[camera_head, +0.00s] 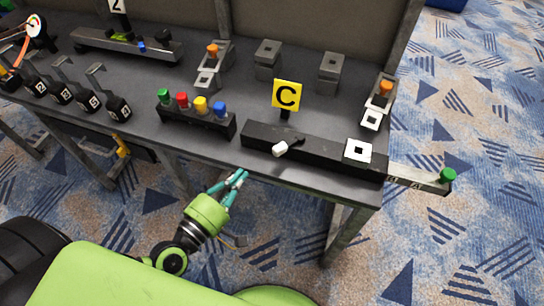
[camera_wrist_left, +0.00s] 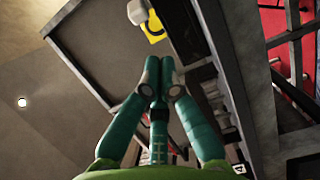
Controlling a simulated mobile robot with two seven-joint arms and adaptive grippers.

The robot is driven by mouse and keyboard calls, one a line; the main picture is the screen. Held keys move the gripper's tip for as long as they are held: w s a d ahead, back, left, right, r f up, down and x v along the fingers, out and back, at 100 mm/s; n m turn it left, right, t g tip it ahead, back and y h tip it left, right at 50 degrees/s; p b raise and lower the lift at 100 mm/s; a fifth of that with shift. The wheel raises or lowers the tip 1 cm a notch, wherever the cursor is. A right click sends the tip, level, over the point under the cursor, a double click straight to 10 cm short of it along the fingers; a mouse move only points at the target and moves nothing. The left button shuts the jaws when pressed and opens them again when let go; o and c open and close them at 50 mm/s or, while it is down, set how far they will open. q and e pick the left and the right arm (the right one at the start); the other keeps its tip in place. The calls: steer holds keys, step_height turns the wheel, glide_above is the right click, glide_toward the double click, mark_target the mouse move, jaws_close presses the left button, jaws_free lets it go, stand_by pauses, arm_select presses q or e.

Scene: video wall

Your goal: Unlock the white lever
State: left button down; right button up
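The white lever (camera_head: 281,148) is a short white handle on the front of a long black block (camera_head: 325,152) near the table's front edge, below the yellow "C" sign (camera_head: 287,95). In the left wrist view, a white cylindrical piece (camera_wrist_left: 137,12), probably the lever, shows at the top beside a yellow patch. My left gripper (camera_head: 240,176) has teal fingers and is in front of the table edge, left of and nearer than the lever, apart from it. In the left wrist view its fingertips (camera_wrist_left: 159,68) meet with nothing seen between them. My right gripper is not in view.
A block with green, red, yellow and blue knobs (camera_head: 195,118) stands left of the lever. A white square plate (camera_head: 358,151) sits on the black block's right end. A bar with a green knob (camera_head: 448,175) sticks out past the table's right side. Numbered black handles (camera_head: 90,103) stand at left.

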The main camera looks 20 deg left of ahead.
mark_target(289, 144)
arm_select(q)
steer(key=shift+d+r+n, duration=0.15)
steer(key=shift+r+n, duration=0.15)
steer(key=shift+r, duration=0.2)
steer(key=p+x, duration=0.2)
steer(key=x, duration=0.8)
